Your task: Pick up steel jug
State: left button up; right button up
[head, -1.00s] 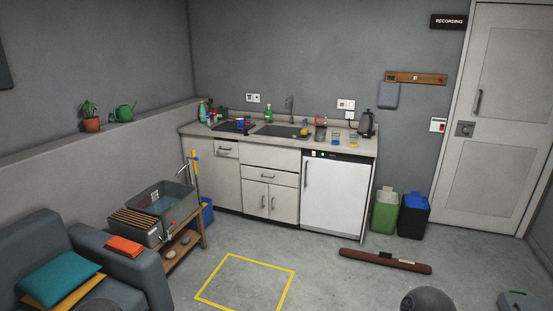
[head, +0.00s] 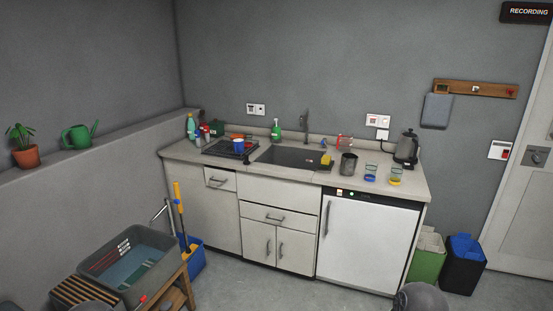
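A grey steel jug (head: 348,164) stands upright on the kitchen counter (head: 335,180), to the right of the sink (head: 290,157) and left of two small glasses. It looks like plain metal, and nothing touches it that I can see. Neither of my grippers shows in the head view. A grey rounded shape, likely part of my own arm, is at the bottom edge right of the middle.
A glass with blue (head: 370,173) and one with yellow (head: 395,176) stand close right of the jug. A kettle (head: 407,148) is behind them. A yellow sponge (head: 326,159) lies left. A grey tub (head: 128,262) on a wooden stand is at lower left.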

aim_at(349, 161)
jog(key=i+j, duration=0.1)
jog(key=i, duration=2.05)
jog(key=l+z, duration=0.05)
jog(key=l, duration=0.05)
